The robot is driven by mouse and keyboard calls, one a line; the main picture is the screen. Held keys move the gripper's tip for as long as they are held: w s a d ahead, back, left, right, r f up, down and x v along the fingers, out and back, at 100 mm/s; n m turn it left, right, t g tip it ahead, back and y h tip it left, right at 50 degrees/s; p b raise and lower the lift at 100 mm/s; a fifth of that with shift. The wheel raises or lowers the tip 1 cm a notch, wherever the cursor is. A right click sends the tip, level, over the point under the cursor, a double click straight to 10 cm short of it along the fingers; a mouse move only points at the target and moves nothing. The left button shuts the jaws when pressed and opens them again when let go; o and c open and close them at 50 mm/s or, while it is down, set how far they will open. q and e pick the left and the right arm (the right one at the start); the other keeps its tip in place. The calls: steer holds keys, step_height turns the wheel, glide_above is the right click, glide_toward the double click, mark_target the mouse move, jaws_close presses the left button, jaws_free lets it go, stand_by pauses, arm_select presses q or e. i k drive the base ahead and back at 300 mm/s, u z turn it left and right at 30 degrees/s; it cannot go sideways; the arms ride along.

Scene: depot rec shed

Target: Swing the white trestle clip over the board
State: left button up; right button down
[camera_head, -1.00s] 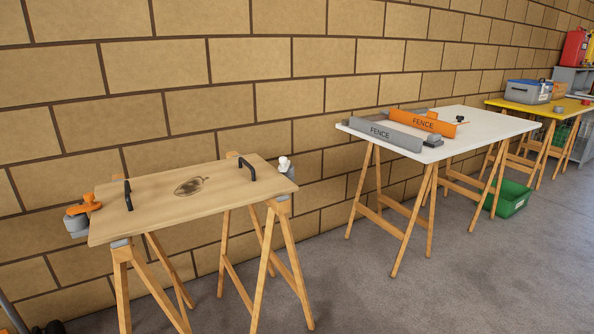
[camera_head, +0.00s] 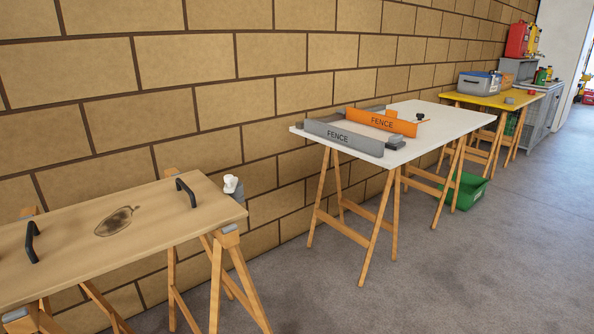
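The white trestle clip (camera_head: 231,183) stands at the far right corner of the wooden board (camera_head: 75,251), on a grey block (camera_head: 236,198) beside the board's edge. It looks upright and not over the board's top, though its exact pose is too small to tell. The board lies across wooden trestles (camera_head: 226,255) at the lower left and has two black handles (camera_head: 186,193) and a dark oval mark. The orange clip at the board's left end is out of view now. Neither of my grippers is in view.
A white table (camera_head: 440,122) with a grey fence (camera_head: 343,138) and an orange fence (camera_head: 380,122) stands to the right of the board. Beyond it are a green crate (camera_head: 467,192) and a yellow table (camera_head: 490,99). A brick wall runs behind. The grey floor in front is clear.

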mark_target(231, 181)
steer(key=z, duration=0.15)
steer(key=i, duration=1.05)
steer(key=u, duration=0.75)
steer(key=i, duration=0.35)
steer(key=u, duration=0.25)
